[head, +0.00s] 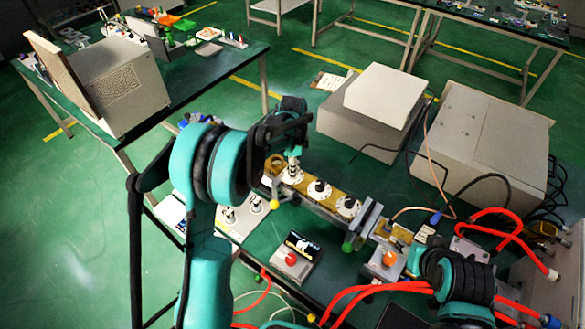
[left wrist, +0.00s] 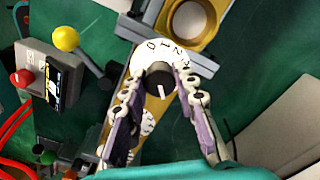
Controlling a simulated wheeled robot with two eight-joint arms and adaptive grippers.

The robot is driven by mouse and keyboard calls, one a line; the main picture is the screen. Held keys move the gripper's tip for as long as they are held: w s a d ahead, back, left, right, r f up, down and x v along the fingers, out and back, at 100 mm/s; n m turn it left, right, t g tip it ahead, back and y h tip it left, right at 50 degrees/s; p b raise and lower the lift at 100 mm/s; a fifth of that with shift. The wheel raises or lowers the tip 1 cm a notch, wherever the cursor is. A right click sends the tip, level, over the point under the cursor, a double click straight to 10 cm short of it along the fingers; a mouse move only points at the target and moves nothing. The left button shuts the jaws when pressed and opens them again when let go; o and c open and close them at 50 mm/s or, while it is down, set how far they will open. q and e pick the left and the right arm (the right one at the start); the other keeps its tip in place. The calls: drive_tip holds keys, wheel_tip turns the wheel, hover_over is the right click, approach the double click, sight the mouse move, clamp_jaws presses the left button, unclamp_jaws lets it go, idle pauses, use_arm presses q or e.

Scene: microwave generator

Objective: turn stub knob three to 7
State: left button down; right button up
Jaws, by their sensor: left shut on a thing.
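My left gripper (head: 293,160) reaches down over the far-left dial (head: 291,176) in a row of three white dials. In the left wrist view my left gripper (left wrist: 162,72) has its purple-backed fingers on both sides of a black stub knob (left wrist: 159,78), shut on it. The knob's white mark points toward the bottom of that picture. The white dial there (left wrist: 150,50) shows 0, 1 and 2 near its top edge; the fingers hide other figures. The middle knob (head: 319,187) and right knob (head: 348,202) stand free. My right gripper's fingers do not show.
A yellow-ball lever (left wrist: 66,38) stands beside the dial. A box with a red button (head: 291,259) and one with an orange button (head: 389,259) lie nearer. Large grey boxes (head: 480,135) stand behind. Red hoses (head: 375,289) and black cables crowd the right side.

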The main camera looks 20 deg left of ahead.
use_arm(q)
drive_tip(key=shift+m, duration=2.3)
drive_tip(key=c, duration=1.2)
unclamp_jaws()
wheel_tip(320, 180, up, 12)
